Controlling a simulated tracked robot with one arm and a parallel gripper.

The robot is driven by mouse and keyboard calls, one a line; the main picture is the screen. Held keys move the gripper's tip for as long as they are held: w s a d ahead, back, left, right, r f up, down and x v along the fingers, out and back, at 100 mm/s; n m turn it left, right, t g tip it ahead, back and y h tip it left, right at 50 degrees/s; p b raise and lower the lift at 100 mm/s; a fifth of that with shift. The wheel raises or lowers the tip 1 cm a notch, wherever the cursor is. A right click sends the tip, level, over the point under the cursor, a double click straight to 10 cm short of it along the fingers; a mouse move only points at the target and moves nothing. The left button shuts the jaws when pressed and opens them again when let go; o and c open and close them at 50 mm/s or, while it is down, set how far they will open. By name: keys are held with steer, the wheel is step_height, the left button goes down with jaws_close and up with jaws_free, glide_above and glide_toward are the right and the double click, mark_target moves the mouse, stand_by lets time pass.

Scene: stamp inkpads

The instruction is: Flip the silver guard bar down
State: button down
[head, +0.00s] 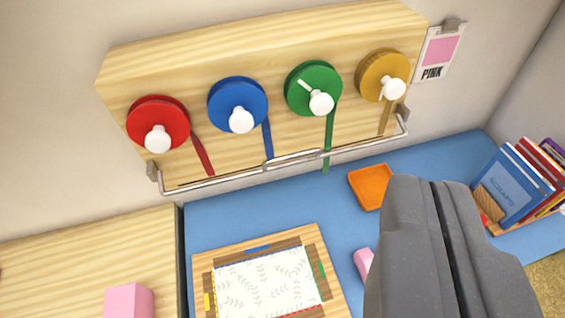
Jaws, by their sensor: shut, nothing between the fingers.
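The silver guard bar (363,146) is a thin metal rod running along the lower edge of a wooden wall panel (200,62). It lies below the knobs and crosses in front of the hanging ribbons. Its bent ends meet small brackets at the panel's lower left and right. My gripper (436,184) is at the lower right, its two dark grey fingers shut together and empty. In the picture it is below and right of the bar, apart from it.
Red (174,112), blue (229,94), green (303,78) and yellow (371,70) discs with white knobs are on the panel. An orange tray (366,187), books (519,182) and a framed patterned sheet (265,283) rest on the blue surface. A pink block (129,301) sits lower left.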

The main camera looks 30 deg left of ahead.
steer(key=w+a+f+n+g+y+p, duration=0.2)
steer(key=w+a+f+n+g+p, duration=0.1)
steer(key=w+f, duration=0.4)
steer(key=w+a+f+n+g+y+p, duration=0.2)
steer(key=w+a+f+g+p, duration=0.1)
steer(key=w+f, duration=0.5)
steer(key=shift+w+a+n+y+p, duration=0.3)
steer(key=shift+w+n+y+p, duration=0.1)
steer(key=shift+p, duration=0.1)
steer(key=shift+f, duration=0.1)
steer(key=s+d+f+x, duration=0.1)
steer(key=f+x, duration=0.1)
steer(key=x, duration=1)
steer(key=shift+a+f, duration=0.2)
steer(key=shift+f, duration=0.2)
steer(key=shift+d+f+b, duration=0.15)
steer(key=shift+f+b, duration=0.05)
steer(key=shift+b, duration=0.35)
